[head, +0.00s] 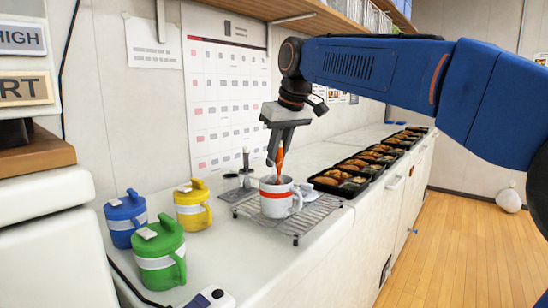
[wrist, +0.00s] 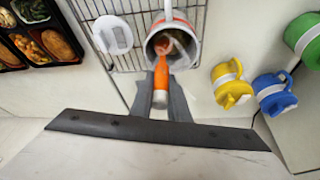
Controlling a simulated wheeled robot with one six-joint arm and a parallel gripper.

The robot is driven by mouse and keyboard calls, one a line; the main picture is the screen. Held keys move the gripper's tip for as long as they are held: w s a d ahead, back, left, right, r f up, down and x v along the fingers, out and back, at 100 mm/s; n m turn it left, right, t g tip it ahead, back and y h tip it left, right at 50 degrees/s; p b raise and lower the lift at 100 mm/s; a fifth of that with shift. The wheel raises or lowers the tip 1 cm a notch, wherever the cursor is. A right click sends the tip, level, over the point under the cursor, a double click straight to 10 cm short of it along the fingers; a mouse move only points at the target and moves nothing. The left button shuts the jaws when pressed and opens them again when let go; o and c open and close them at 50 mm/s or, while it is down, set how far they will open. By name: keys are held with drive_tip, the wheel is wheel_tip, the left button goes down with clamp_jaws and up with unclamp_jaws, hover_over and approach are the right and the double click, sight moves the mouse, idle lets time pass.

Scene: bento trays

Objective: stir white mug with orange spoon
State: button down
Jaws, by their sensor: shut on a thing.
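The white mug (head: 274,205) with an orange stripe stands upright on a wire rack on the counter. In the wrist view the mug (wrist: 186,25) is seen from above, with reddish-brown contents. My gripper (head: 276,155) is above the mug, pointing down, shut on the orange spoon (head: 279,163). In the wrist view the spoon (wrist: 161,75) sits between the fingers, its lower part reaching into the mug's mouth. The spoon's lower end is hidden inside the mug. I cannot tell whether it touches the mug's wall.
Blue (head: 125,217), green (head: 160,250) and yellow (head: 193,206) lidded jugs stand left of the wire rack (head: 300,228). Several bento trays (head: 340,189) line the counter to the right. A small metal stand (head: 245,175) is behind the mug. A white disc (wrist: 113,35) lies on the rack.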

drive_tip(key=shift+s+a, duration=0.45)
drive_tip(key=shift+s, duration=0.05)
drive_tip(key=shift+r, duration=0.15)
drive_tip(key=shift+r, duration=2.85)
drive_tip(key=shift+r, duration=2.5)
